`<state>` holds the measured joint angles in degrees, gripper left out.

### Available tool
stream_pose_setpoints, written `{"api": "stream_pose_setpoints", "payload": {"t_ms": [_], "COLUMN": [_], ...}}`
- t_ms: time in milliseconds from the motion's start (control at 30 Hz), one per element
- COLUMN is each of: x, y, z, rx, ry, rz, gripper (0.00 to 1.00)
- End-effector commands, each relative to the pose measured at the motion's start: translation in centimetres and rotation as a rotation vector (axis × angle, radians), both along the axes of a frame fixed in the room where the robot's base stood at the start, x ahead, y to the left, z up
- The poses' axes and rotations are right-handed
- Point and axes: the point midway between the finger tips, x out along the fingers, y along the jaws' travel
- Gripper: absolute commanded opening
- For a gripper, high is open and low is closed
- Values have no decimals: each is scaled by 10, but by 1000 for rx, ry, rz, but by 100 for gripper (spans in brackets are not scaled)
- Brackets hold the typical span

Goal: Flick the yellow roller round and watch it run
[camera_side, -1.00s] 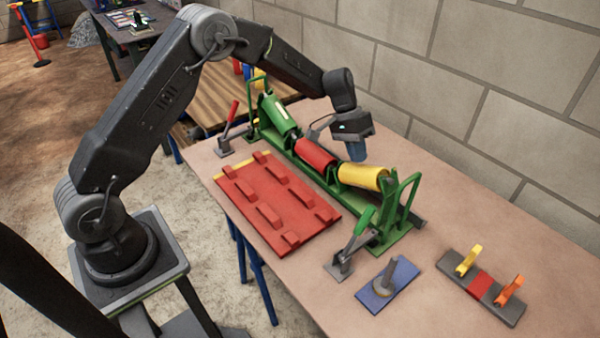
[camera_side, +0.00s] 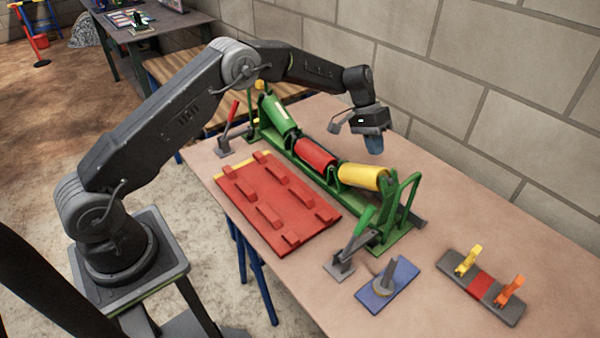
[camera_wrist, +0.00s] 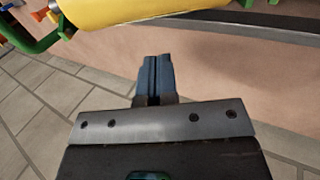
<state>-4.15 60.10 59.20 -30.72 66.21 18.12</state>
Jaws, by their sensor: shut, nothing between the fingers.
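The yellow roller (camera_side: 364,176) sits in the green roller frame (camera_side: 389,229), at the end nearest the side camera. In the wrist view the yellow roller (camera_wrist: 140,12) fills part of the top edge. My gripper (camera_side: 376,148) is above and behind the frame, on the wall side, apart from the roller. In the wrist view my gripper's blue fingers (camera_wrist: 155,72) are together with nothing between them, pointing toward the roller with a gap. Whether the roller is turning cannot be told.
A red roller (camera_side: 316,153) and a green roller (camera_side: 279,116) share the frame. A red cleated board (camera_side: 275,203), a green-handled clamp (camera_side: 349,251), a blue plate (camera_side: 388,286) and a grey block (camera_side: 481,287) lie around it. The brick wall (camera_side: 480,90) is close behind.

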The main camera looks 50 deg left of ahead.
Motion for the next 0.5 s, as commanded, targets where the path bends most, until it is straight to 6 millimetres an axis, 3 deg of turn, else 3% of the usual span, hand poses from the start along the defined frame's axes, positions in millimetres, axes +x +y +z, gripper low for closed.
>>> {"api": "stream_pose_setpoints", "payload": {"t_ms": [500], "x": [-5], "y": [-4], "z": [-7], "rx": [0], "ry": [1], "rz": [0], "gripper": [0]}}
